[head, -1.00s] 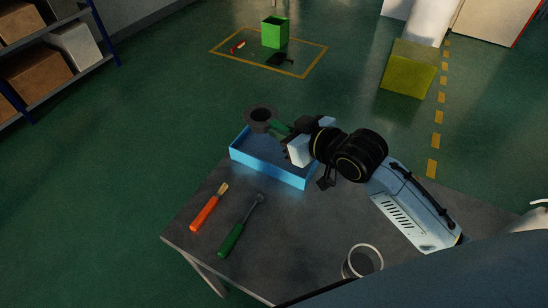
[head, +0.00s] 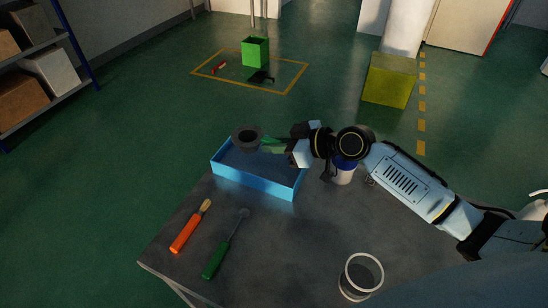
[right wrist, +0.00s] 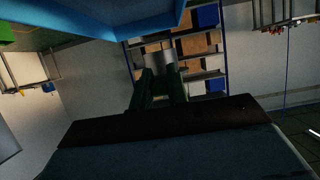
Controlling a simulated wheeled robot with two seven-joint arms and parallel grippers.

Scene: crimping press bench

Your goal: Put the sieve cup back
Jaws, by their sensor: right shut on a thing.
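The sieve cup (head: 247,138), a dark grey cup with a rim and a green handle, is held out over the left part of the blue tray (head: 254,183). My right gripper (head: 292,144) is shut on its green handle, over the tray's right side. In the right wrist view the two fingers (right wrist: 160,88) point at a grey cylindrical part, likely the cup (right wrist: 160,60). I cannot tell whether the cup touches the tray. My left gripper is not in view.
An orange-handled brush (head: 190,227) and a green-handled tool (head: 225,245) lie on the grey bench (head: 285,240). A round open container (head: 361,277) stands at the front. A white and blue jar (head: 344,172) stands partly behind my right arm. The bench middle is clear.

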